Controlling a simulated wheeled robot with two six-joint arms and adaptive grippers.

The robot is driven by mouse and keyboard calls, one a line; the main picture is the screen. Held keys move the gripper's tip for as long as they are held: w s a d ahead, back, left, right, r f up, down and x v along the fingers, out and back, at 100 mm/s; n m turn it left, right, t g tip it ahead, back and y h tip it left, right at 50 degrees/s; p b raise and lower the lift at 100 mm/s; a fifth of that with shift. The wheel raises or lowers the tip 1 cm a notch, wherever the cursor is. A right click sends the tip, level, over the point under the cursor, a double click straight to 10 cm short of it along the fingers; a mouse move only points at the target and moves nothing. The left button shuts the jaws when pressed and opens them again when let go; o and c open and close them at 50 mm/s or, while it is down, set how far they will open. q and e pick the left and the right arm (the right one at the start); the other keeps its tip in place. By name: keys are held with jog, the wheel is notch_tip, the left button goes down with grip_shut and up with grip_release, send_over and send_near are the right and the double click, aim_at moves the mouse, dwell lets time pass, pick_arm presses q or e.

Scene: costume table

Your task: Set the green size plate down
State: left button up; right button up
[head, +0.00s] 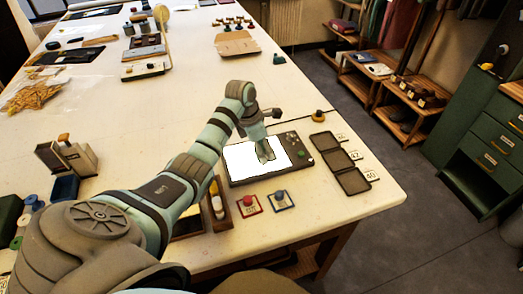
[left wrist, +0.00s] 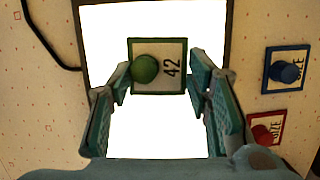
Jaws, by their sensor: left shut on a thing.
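My left gripper (head: 266,156) is over the white lit panel (head: 243,162) of a dark board on the table. In the left wrist view its fingers (left wrist: 160,80) are shut on the green size plate (left wrist: 173,86), a small green-rimmed square marked 42 with a round green knob. The plate is over the white panel; I cannot tell whether it touches it. In the head view the gripper hides the plate. The red size plate (head: 248,205) and blue size plate (head: 281,201) lie on the table in front of the board. My right gripper is not in view.
Three dark trays (head: 340,162) with number cards stand in a row right of the board, near the table's right edge. A wooden holder (head: 219,206) stands left of the red plate. The table's middle (head: 160,110) is clear.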

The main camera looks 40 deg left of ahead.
pick_arm(q)
jog(key=shift+r, duration=0.15)
jog(key=shift+c, duration=0.2)
jog(key=shift+a+f, duration=0.1)
jog(key=shift+f, duration=0.1)
jog(key=o, duration=1)
jog(key=shift+o, duration=0.2)
jog(key=shift+w, duration=0.1)
jog(key=shift+r, duration=0.15)
jog(key=p+v, duration=0.1)
jog(key=v, duration=1.1)
jog(key=shift+p, duration=0.4)
